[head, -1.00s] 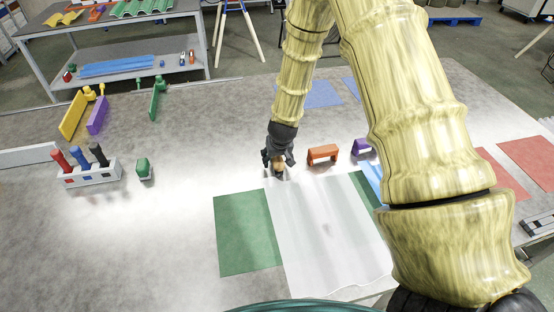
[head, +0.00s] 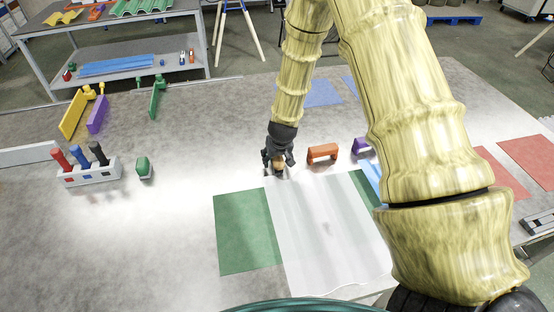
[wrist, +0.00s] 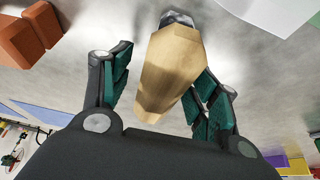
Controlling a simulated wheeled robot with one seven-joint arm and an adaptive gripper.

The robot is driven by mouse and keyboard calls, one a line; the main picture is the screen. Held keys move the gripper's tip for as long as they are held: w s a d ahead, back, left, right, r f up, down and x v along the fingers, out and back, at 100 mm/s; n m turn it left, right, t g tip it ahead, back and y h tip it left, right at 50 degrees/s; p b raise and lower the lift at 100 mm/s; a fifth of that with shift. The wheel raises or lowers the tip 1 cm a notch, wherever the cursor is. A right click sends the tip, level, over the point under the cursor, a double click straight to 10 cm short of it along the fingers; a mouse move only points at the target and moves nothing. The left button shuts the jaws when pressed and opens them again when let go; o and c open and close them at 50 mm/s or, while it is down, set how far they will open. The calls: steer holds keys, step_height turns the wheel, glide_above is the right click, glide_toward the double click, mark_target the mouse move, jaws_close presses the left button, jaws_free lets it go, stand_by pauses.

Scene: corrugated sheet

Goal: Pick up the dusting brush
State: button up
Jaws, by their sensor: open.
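The dusting brush (wrist: 172,72) shows in the wrist view as a tan wooden handle with a dark grey end at the top of the picture. It lies between the two fingers of my gripper (wrist: 160,88). The right finger is close beside the handle or touching it; a gap shows at the left finger. In the head view my gripper (head: 278,160) is low over the table, just beyond the white corrugated sheet, with its fingers around the small tan brush (head: 279,166). Most of the brush is hidden there by the fingers.
An orange bracket-shaped block (head: 322,153) stands close right of my gripper, with a purple one (head: 362,146) beyond it. The white corrugated sheet (head: 325,225) lies in front, partly over a green mat (head: 245,232). A tool holder (head: 90,175) and green block (head: 143,167) stand left.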

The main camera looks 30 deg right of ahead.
steer(key=c, duration=1.2)
steer(key=shift+r, duration=0.1)
steer(key=shift+r+b, duration=1.05)
steer(key=shift+r, duration=4.15)
steer(key=o, duration=0.6)
steer(key=c, duration=0.4)
steer(key=shift+r, duration=0.1)
